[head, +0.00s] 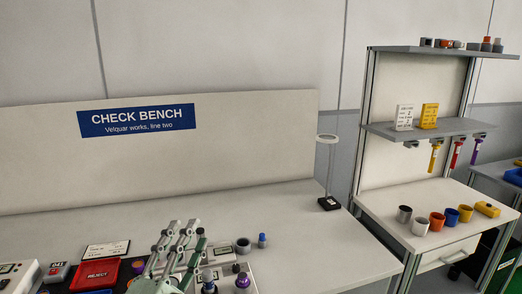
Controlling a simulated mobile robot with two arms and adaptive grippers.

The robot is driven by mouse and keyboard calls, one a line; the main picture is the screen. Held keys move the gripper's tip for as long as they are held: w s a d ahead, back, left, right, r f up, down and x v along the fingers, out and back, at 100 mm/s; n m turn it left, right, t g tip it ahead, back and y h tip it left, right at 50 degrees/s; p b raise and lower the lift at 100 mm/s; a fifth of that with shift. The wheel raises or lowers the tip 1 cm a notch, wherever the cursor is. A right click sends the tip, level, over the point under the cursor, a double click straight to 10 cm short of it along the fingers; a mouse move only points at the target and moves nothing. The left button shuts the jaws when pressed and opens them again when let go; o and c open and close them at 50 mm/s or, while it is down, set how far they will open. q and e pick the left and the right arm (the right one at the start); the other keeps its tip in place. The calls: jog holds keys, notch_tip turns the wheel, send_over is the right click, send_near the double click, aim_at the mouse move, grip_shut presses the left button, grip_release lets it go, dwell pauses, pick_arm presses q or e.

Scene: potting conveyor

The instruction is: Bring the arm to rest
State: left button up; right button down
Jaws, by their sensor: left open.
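My left gripper (178,240) is at the bottom of the head view, left of centre, over the check bench (285,222). Its grey jointed fingers point up and away and are spread open, with nothing seen between them. Behind and below it is a grey box with a purple knob (243,281) and a dark blue part (209,286). The hand hides part of this box. My right gripper does not show.
Left of the hand are a red REJECT tray (97,276) and a white card (107,249). A ring stand (328,170) is farther back. The bench's right part is clear.

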pick_arm(q)
jog(key=s+a+f+n+g+y, duration=0.2)
jog(key=s+a+f+n+g, duration=0.15)
jog(key=f, duration=0.45)
jog(key=s+a+f+n+g+y, duration=0.2)
jog(key=f+n+g+y, duration=0.15)
jog(key=f, duration=0.35)
jog(key=s+a+f+n+g+y, duration=0.25)
jog(key=f+n, duration=0.25)
jog(key=f, duration=0.3)
jog(key=s+d+f+n+g+h, duration=0.1)
jog(key=s+f+g, duration=0.35)
jog(key=s, duration=0.55)
jog(key=s+d+f+n+g+h, duration=0.15)
jog(key=s+f+g, duration=0.35)
jog(key=s, duration=0.5)
notch_tip(320, 180, down, 28)
jog(key=s, duration=0.1)
jog(key=s+a+f, duration=0.2)
jog(key=s+f, duration=0.6)
jog(key=s+a+f+g, duration=0.1)
jog(key=s+f, duration=0.6)
jog(key=s, duration=0.2)
jog(key=shift+a+f, duration=0.35)
jog(key=shift+f, duration=0.05)
